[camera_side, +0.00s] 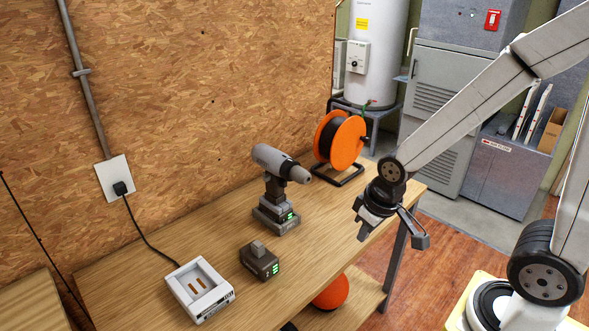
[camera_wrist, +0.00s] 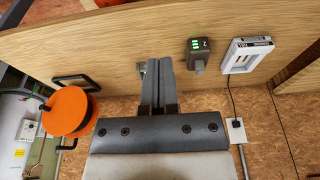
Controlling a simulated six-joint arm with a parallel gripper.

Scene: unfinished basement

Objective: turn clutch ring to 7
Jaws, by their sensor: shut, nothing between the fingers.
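The grey and black drill (camera_side: 277,180) stands upright on its battery on the wooden workbench, its nose pointing right in the side view. Its clutch ring (camera_side: 297,174) sits just behind the chuck; its numbers are too small to read. My gripper (camera_side: 362,224) is right of the drill, over the bench's front edge, apart from it and empty. In the wrist view my gripper's fingers (camera_wrist: 159,66) are together. They hide most of the drill there; only a small part (camera_wrist: 142,68) shows left of them.
A loose battery (camera_side: 259,261) and a white charger (camera_side: 200,289) lie on the workbench (camera_side: 150,247), left of the drill. An orange cable reel (camera_side: 346,143) stands behind it at the far end. A cord runs from the charger to the wall socket (camera_side: 114,178).

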